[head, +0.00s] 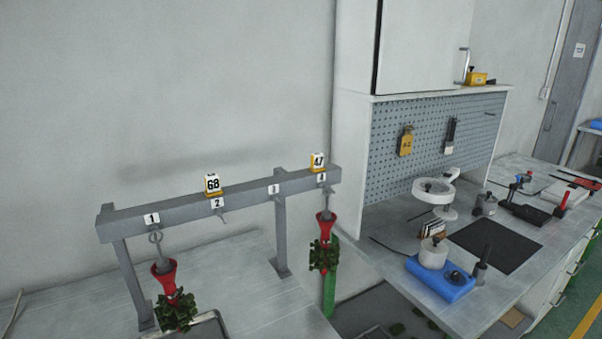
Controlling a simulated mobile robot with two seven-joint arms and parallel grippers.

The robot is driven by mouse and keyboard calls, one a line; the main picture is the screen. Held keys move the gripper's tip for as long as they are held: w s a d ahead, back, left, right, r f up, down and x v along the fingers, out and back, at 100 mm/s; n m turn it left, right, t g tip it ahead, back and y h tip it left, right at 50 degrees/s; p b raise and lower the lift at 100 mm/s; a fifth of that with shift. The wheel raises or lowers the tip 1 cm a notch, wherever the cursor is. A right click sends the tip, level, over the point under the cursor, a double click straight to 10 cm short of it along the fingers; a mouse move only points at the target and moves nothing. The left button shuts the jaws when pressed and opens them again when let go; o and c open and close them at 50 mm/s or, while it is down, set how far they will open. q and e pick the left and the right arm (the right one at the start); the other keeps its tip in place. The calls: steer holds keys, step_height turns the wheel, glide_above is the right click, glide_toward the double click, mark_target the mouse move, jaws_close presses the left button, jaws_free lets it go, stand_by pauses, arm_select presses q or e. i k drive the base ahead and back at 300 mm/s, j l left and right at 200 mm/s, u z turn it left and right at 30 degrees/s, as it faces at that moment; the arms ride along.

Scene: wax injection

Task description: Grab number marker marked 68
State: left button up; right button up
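The number marker 68 (213,184) is a small white block with black digits on a yellow base. It stands on top of the grey rail (180,212), above the label 2. A similar marker reading 47 (318,161) stands farther right on the same rail, above the label 4. Neither of my grippers shows in the head view.
Red funnel-shaped pieces with green clusters hang below labels 1 (165,278) and 4 (325,229). The rail stands on posts on a grey table (255,290). A workbench (390,225) with tools and a pegboard (430,135) stands at right.

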mark_target(212, 181)
steer(key=k+l, duration=0.65)
steer(key=l, duration=0.2)
